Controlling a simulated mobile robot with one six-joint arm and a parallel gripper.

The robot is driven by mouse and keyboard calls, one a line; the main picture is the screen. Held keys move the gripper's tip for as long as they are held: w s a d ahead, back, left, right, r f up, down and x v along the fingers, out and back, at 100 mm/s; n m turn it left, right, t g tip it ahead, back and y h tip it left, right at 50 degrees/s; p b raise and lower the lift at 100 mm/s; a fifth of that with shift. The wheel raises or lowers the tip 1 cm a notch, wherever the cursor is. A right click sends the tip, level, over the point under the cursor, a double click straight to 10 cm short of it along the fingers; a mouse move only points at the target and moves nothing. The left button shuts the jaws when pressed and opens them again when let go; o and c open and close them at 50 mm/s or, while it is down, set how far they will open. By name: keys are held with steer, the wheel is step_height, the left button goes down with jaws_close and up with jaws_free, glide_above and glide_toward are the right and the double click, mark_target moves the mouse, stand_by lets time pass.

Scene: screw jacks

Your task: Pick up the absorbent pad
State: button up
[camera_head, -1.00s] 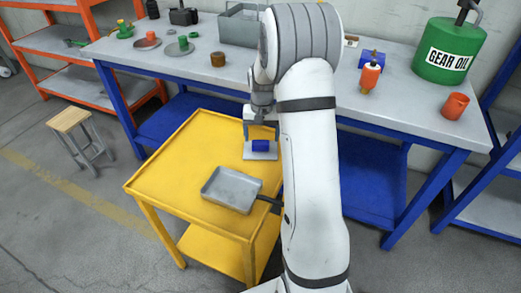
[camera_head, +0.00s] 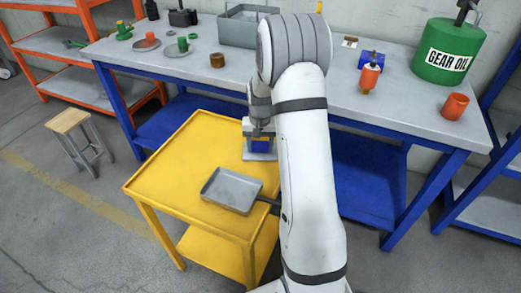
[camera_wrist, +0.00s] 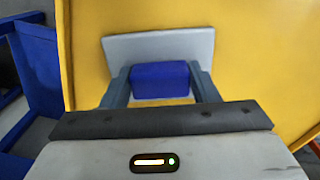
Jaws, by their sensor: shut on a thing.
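A flat, light grey rectangular piece (camera_head: 249,156), which looks like the absorbent pad, lies at the far right of the yellow cart top (camera_head: 180,160). A blue block sits on it; I cannot tell whether the two are joined. In the wrist view the grey piece (camera_wrist: 190,43) lies flat beyond the blue block (camera_wrist: 160,80). My gripper (camera_head: 260,140) has come down over the block, with one finger on each side. In the wrist view my gripper (camera_wrist: 161,86) is shut on the block. The arm partly hides the right side in the head view.
A grey tray (camera_head: 231,190) with a dark handle lies nearer on the cart. The long bench (camera_head: 310,85) behind holds a grey bin (camera_head: 240,28), an orange bottle (camera_head: 370,75), an orange cup (camera_head: 456,107) and a green gear oil can (camera_head: 447,50). The cart's left part is clear.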

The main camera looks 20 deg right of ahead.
mark_target(260, 144)
steer(key=c, duration=0.3)
step_height(260, 144, up, 10)
steer(key=shift+p, duration=0.5)
